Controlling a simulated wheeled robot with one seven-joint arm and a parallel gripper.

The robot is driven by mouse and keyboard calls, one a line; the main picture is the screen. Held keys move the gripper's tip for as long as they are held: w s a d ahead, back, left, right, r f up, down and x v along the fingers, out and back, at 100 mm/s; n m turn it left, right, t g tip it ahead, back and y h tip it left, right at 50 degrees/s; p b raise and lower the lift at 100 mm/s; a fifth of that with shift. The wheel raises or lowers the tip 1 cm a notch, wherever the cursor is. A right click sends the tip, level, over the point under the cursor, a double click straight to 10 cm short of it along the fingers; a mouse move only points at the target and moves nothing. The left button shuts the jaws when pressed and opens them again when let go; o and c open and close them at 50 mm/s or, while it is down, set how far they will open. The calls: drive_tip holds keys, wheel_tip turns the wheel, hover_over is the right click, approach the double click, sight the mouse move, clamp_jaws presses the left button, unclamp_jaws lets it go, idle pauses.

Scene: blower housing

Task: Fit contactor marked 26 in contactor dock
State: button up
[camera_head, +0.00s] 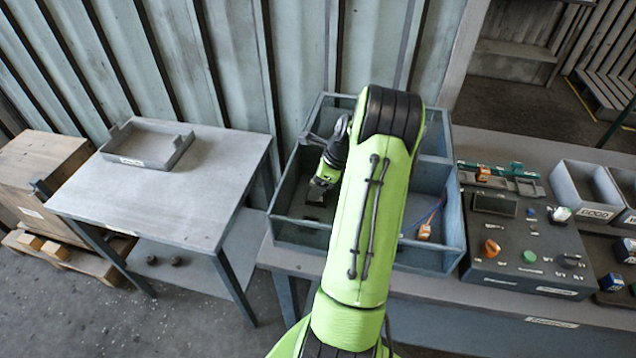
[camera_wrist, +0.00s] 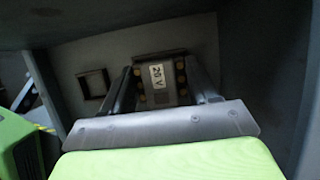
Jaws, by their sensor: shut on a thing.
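My gripper (camera_head: 322,192) reaches down into the left compartment of a blue-grey divided bin (camera_head: 290,237). I cannot tell whether the contactor touches the bin floor. In the head view it is mostly hidden by my gripper. A green rail-like fixture (camera_head: 520,184) with an orange block (camera_head: 483,174) lies behind the control panel; I cannot tell whether it is the contactor dock.
A small square frame (camera_wrist: 93,84) lies on the compartment floor. An orange-ended part (camera_head: 425,231) lies in the bin's right front compartment. The control panel (camera_head: 520,262) has knobs and buttons. Grey boxes (camera_head: 590,190) stand right. A side table (camera_head: 215,185) carries a tray (camera_head: 150,160).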

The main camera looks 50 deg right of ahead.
drive_tip(key=o, duration=1.1)
drive_tip(key=shift+f, duration=0.1)
drive_tip(key=shift+c, duration=0.2)
drive_tip(key=p+v, duration=0.3)
drive_tip(key=v, duration=1.2)
drive_tip(key=shift+s+r+p, duration=0.25)
drive_tip(key=shift+r+p, duration=0.05)
drive_tip(key=shift+r, duration=0.05)
